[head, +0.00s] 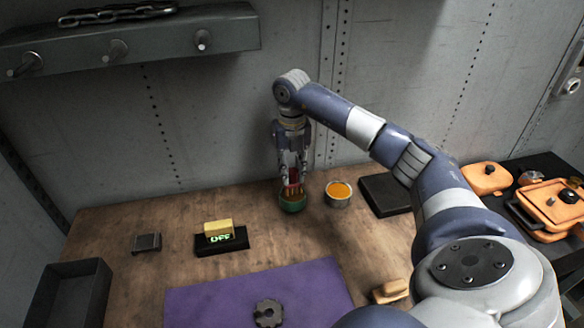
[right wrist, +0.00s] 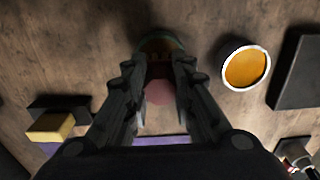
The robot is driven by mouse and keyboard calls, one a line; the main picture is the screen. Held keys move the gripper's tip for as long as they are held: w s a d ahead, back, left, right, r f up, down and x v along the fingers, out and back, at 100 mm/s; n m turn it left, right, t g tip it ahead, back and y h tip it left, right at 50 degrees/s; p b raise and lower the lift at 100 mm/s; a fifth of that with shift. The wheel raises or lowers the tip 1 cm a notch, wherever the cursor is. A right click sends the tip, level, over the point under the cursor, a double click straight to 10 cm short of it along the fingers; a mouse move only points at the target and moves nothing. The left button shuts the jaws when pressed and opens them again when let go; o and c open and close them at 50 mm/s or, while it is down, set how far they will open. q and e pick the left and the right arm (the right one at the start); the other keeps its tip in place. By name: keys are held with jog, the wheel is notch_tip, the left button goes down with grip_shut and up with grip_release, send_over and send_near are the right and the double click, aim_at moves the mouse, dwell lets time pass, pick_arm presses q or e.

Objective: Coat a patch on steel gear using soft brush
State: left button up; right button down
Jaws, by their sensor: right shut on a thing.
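The dark steel gear (head: 268,313) lies on a purple mat (head: 215,302) at the front of the wooden table. My right gripper (head: 291,172) points down at the back of the table and is shut on a reddish handle, which looks like the soft brush (right wrist: 158,93). The brush's lower end is at a round green holder (head: 292,206); its bristles are hidden. In the right wrist view, the holder (right wrist: 160,43) shows just past the fingertips. A metal cup of orange coating (head: 339,190) stands right of the holder. My left gripper is out of view.
A yellow block (head: 218,228) sits on a black stand with a lit sign, left of centre. A small dark metal piece (head: 147,242), an open dark tray (head: 68,296) and a dark flat box (head: 386,194) also stand on the table. Orange containers (head: 487,177) are at the right.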

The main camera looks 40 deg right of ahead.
aim_at(292, 170)
jog(key=shift+r+p, duration=1.9)
jog(key=shift+r, duration=0.75)
jog(key=shift+f, duration=0.1)
